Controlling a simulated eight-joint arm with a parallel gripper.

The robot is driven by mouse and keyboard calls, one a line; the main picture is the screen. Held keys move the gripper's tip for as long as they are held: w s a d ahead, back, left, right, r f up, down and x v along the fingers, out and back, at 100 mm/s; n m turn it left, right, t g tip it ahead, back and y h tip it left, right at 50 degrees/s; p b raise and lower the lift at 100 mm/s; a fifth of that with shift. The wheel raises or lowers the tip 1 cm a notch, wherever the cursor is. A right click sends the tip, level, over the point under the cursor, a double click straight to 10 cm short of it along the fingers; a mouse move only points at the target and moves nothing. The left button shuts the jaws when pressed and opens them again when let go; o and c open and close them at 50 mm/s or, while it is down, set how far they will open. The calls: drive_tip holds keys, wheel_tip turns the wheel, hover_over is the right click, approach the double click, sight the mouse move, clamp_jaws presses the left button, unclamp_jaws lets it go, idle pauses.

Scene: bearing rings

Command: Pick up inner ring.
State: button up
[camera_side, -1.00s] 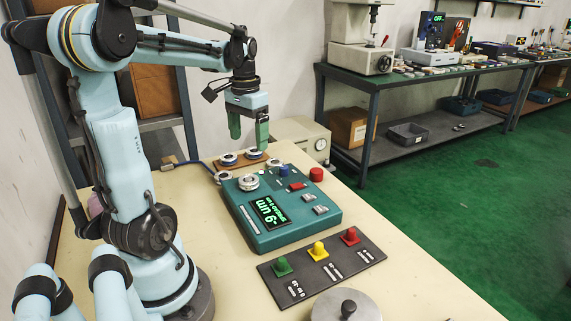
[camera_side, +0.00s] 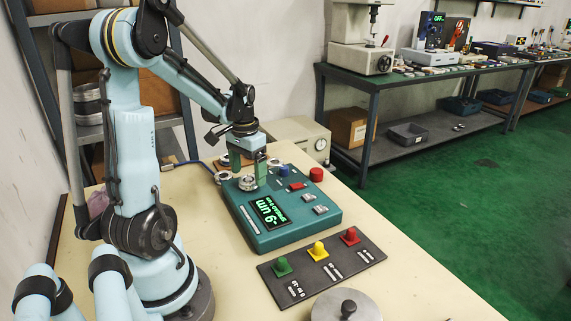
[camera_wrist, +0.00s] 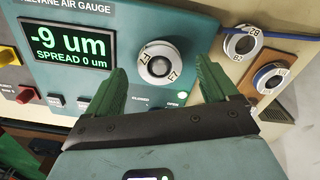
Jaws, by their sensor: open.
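A pale metal ring with small markings (camera_wrist: 160,64) sits on a post of the teal air gauge (camera_wrist: 100,12), whose screen reads "-9 um, SPREAD 0 um". In the side view this ring (camera_side: 247,184) is at the gauge's far left corner. My gripper (camera_side: 249,173) is open above it, one green finger to each side. In the wrist view the ring shows between and just beyond the fingertips of my gripper (camera_wrist: 162,68). Nothing is held. Whether the fingers reach down beside the ring is unclear.
A dark panel with green, yellow and red buttons (camera_side: 321,258) and a knobbed metal disc (camera_side: 346,307) lie in front. Bare tabletop is at left.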

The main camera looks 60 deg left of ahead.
drive_tip(key=shift+f, duration=0.8)
drive_tip(key=c, duration=1.4)
drive_tip(key=shift+r, duration=0.15)
